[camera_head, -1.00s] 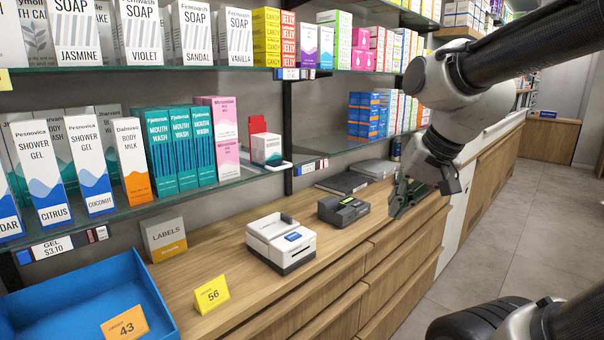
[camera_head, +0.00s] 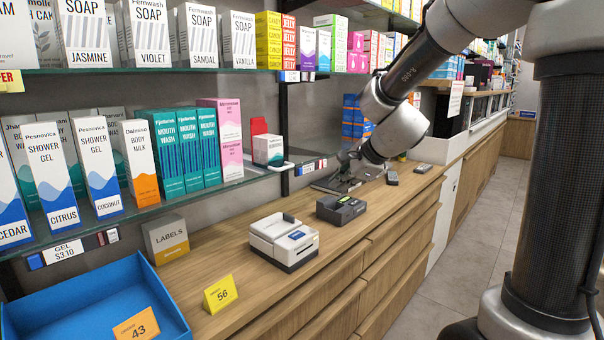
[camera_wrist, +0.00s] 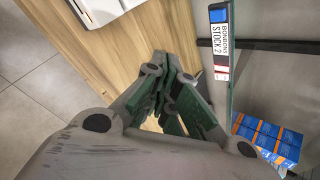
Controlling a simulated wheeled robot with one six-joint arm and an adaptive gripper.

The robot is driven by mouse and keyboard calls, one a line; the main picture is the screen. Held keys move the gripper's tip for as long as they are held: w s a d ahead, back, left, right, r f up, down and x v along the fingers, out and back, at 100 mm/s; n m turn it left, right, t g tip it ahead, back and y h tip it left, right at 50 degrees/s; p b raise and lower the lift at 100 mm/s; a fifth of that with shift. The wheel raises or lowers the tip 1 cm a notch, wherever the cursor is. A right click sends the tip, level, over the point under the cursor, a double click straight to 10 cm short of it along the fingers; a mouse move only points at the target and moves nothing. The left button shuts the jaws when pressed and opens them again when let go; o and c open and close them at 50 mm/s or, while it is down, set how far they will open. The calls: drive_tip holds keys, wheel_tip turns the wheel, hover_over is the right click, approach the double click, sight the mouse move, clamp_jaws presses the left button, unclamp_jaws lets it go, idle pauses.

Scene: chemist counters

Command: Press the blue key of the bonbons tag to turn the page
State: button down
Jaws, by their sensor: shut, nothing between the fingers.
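The bonbons tag (camera_wrist: 221,42) reads "BONBONS STOCK 2" in the wrist view, on a shelf's front edge. Its blue key (camera_wrist: 219,15) is at the upper end; a red and dark part (camera_wrist: 221,70) is at the lower end. In the head view the tag (camera_head: 311,167) is small, on the lower shelf's edge right of the dark post. My gripper (camera_head: 336,183) is shut and empty, low over the counter just right of the tag. In the wrist view the fingertips (camera_wrist: 166,60) are left of the tag, apart from the blue key.
The wooden counter (camera_head: 240,275) holds a white printer (camera_head: 284,240), a dark card terminal (camera_head: 341,209) and a blue tray (camera_head: 150,275). Blue and orange boxes (camera_wrist: 266,140) stand on the shelf near the tag. Glass shelves with boxed goods overhang the counter.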

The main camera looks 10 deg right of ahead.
sight(300, 171)
drive_tip(key=w+a, duration=0.5)
drive_tip(key=w, duration=0.2)
idle(0.5)
drive_tip(key=shift+w+a, duration=0.1)
drive_tip(key=shift+a, duration=0.05)
idle(1.1)
drive_tip(key=shift+w+a, duration=0.2)
drive_tip(key=shift+w, duration=0.1)
drive_tip(key=shift+w+a, duration=0.3)
drive_tip(key=shift+w, duration=0.05)
idle(0.7)
idle(0.4)
drive_tip(key=shift+s+d, duration=0.55)
drive_tip(key=shift+s, duration=0.15)
